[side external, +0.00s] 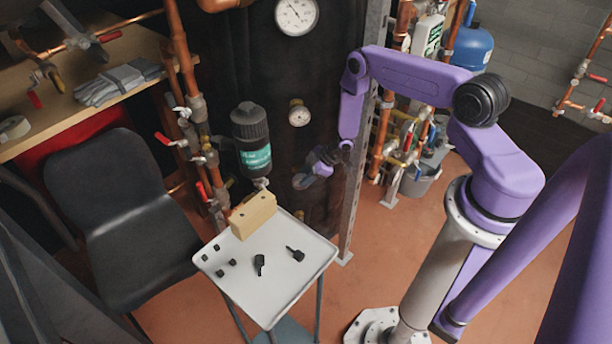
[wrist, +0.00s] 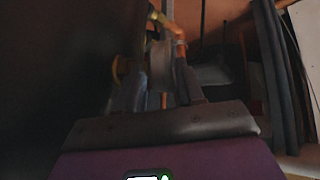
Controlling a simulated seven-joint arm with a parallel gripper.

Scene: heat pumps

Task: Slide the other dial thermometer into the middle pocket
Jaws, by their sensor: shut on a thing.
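My gripper (side external: 312,172) is in front of the dark panel, to the right of the black pump body and above the tray. In the wrist view its two fingers (wrist: 158,88) are close around a partly hidden thing. This seems to be a dial thermometer (wrist: 120,68), with a brass-coloured round edge at the left finger; its face cannot be made out. Another small dial thermometer (side external: 299,113) is on the dark panel above my gripper. The middle pocket cannot be told apart in either view.
A white tray (side external: 310,268) holds a wooden block (side external: 253,214) with holes, two black stemmed parts (side external: 295,254) and several small black pieces. A large gauge (side external: 296,16) is at the top. Copper pipes with red-handled valves stand left; a grey metal post (side external: 361,165) stands right.

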